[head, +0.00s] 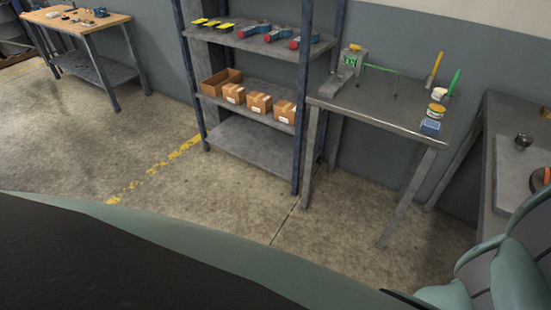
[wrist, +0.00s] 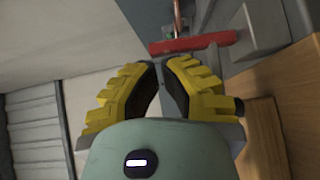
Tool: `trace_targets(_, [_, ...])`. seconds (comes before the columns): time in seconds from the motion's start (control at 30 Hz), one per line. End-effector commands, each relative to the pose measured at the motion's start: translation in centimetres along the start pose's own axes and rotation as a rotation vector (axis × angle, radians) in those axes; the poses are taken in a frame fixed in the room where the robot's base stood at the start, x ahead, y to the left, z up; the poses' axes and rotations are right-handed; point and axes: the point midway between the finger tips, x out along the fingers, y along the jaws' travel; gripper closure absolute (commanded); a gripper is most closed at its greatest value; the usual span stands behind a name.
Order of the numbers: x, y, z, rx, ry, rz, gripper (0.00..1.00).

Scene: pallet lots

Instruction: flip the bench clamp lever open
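In the wrist view a red bar (wrist: 193,42), which looks like the clamp lever, lies across the picture beyond my fingertips. A thinner red piece runs up from it to the top edge. A grey block (wrist: 256,24) stands to its right; I cannot tell how the two join. My gripper (wrist: 161,72) has yellow ribbed fingers with dark inner pads. They are a little apart with nothing between them, just short of the red bar. I cannot make out the clamp in the head view.
A wooden surface (wrist: 285,130) lies close on the right in the wrist view. In the head view a grey shelf rack (head: 240,90) holds tools and cartons, a metal table (head: 385,103) stands right of it, and a wooden-topped bench (head: 110,20) stands far left. The floor between is clear.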

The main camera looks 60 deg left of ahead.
Motion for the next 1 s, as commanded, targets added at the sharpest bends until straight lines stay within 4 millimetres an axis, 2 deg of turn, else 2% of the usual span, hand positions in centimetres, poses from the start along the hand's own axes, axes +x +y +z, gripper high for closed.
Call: trace_targets(1.0, [1.2, 1.0, 0.8, 0.149, 0.007, -0.155, 1.00])
